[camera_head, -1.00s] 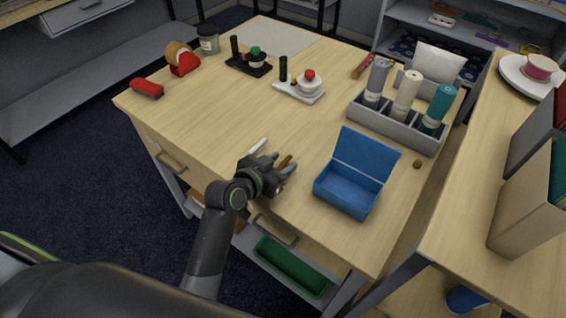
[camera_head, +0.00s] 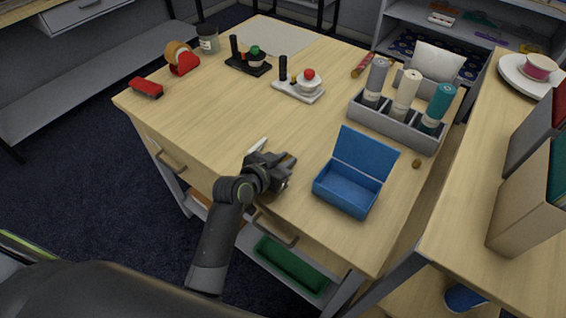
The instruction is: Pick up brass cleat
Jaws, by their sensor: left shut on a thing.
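My left gripper (camera_head: 284,172) is low over the front part of the wooden table, left of the blue box. Its fingers are shut on the brass cleat, which the gripper hides almost wholly from this view. The cleat showed a moment ago as a small brass-coloured piece at the fingertips. I cannot tell whether it touches the table. My right gripper is not in view.
An open blue box (camera_head: 345,192) stands right of the gripper, with a small brown piece (camera_head: 416,164) beyond it. A white stick (camera_head: 257,145) lies just behind the gripper. A grey rack (camera_head: 398,128) holds several rolls. The table's left middle is clear.

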